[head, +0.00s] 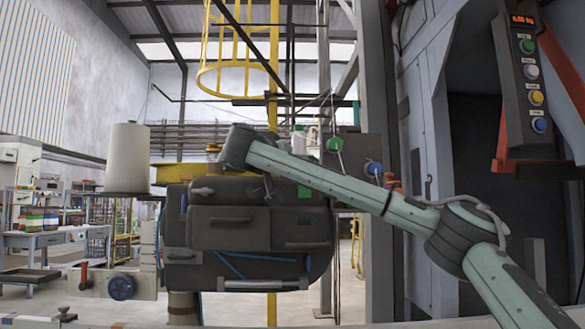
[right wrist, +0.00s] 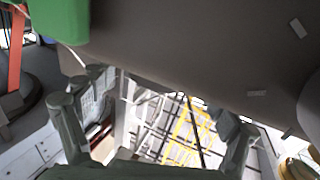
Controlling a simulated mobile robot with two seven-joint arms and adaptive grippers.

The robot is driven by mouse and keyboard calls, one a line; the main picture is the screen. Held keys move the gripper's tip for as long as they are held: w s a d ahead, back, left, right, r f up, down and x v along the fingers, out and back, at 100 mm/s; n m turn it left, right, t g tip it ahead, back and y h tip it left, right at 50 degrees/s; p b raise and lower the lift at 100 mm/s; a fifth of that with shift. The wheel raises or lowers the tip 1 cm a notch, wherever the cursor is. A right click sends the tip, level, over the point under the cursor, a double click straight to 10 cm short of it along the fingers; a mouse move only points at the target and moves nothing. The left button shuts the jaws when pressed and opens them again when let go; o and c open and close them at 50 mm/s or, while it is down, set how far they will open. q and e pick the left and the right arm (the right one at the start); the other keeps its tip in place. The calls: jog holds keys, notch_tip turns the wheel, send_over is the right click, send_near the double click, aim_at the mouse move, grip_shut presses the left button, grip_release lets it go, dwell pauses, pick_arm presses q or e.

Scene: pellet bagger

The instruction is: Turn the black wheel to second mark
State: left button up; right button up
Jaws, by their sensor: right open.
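My left gripper is not in view.
The dark housing (head: 231,228) stands mid-view. A button panel (head: 527,85) hangs at upper right.

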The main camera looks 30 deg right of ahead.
jog(key=v, duration=1)
jog(key=shift+s, duration=0.15)
